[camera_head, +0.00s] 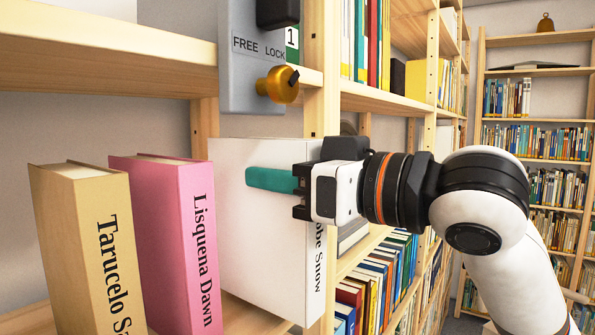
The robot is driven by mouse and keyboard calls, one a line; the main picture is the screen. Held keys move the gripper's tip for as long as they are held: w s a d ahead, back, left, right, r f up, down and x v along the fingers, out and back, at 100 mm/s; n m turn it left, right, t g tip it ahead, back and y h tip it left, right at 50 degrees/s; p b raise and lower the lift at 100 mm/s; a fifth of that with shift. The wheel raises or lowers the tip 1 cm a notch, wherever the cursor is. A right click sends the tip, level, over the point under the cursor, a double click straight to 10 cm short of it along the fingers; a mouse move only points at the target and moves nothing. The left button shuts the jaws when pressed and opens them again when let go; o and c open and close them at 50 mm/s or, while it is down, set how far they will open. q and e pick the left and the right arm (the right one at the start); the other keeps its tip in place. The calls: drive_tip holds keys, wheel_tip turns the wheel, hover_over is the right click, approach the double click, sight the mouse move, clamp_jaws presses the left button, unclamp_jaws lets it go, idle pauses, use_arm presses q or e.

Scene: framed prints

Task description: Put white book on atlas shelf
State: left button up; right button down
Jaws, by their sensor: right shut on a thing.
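The white book (262,240) stands upright with its spine, lettered "...obe Snow", towards the front right. My right gripper (272,181) comes in from the right and is shut on the white book, with one teal finger flat against its cover near the top. The other finger is hidden. The gripper covers part of the spine lettering. I cannot tell whether the book's bottom rests on the shelf (243,316). No sign in view reads "atlas". My left gripper is not in view.
A pink book (165,235) and a tan book (88,245) stand left of the white book. A grey lock plate (237,85) with a brass knob (279,84) hangs just above it. Shelves of books (382,275) lie behind my right arm. A far bookcase (540,110) stands at right.

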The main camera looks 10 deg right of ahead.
sight(236, 182)
drive_tip(key=shift+p+x, duration=0.55)
drive_tip(key=shift+x, duration=3.2)
drive_tip(key=shift+f+b, duration=0.4)
drive_tip(key=shift+f, duration=0.35)
drive_tip(key=shift+d, duration=0.1)
